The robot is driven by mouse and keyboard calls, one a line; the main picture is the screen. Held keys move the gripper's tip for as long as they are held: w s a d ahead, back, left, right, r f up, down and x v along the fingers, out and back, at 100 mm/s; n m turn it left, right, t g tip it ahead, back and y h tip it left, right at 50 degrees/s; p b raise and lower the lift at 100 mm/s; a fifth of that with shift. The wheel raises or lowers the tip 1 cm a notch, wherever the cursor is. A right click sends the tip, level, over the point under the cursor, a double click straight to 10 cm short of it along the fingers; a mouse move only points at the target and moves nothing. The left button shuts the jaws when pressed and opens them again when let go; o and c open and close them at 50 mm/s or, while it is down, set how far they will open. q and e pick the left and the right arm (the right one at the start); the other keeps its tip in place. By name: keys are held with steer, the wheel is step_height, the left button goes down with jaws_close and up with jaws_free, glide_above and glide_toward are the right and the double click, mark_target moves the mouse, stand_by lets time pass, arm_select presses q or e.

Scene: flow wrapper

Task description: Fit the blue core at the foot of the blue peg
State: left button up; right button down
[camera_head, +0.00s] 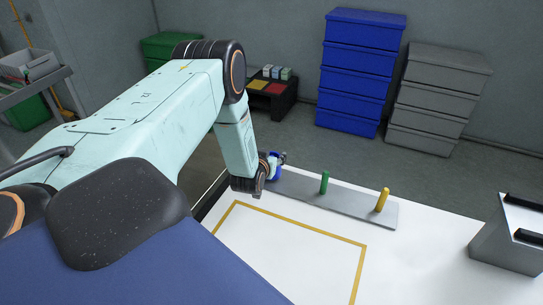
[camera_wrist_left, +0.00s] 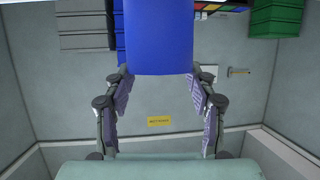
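In the left wrist view a large blue core (camera_wrist_left: 158,38) fills the top centre, between the ends of my left gripper's fingers (camera_wrist_left: 158,78), which meet its sides. In the head view my left gripper (camera_head: 276,160) is small and partly hidden behind its wrist, with a bit of blue showing at it. It is over the left end of a grey peg board (camera_head: 345,208). A green peg (camera_head: 324,182) and a yellow peg (camera_head: 382,200) stand upright on the board. I cannot make out the blue peg; the arm covers that end. My right gripper is not in view.
The white table (camera_head: 430,255) has a yellow-outlined area (camera_head: 300,233) in front of the board. A grey box-like fixture (camera_head: 507,240) stands at the right. Blue bins (camera_head: 360,75), grey bins (camera_head: 437,100) and a dark stand (camera_head: 270,98) with coloured items are behind the table.

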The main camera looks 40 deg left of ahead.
arm_select(q)
steer(key=o, duration=0.4)
steer(key=shift+c, duration=0.2)
steer(key=v, duration=1.2)
steer(key=shift+f, duration=0.1)
stand_by(0.5)
steer(key=x, duration=1.1)
steer(key=shift+w+a+f, duration=0.1)
steer(key=shift+w+a, duration=0.05)
steer(key=shift+w, duration=0.3)
steer(key=shift+r+p, duration=0.45)
steer(key=shift+f, duration=0.15)
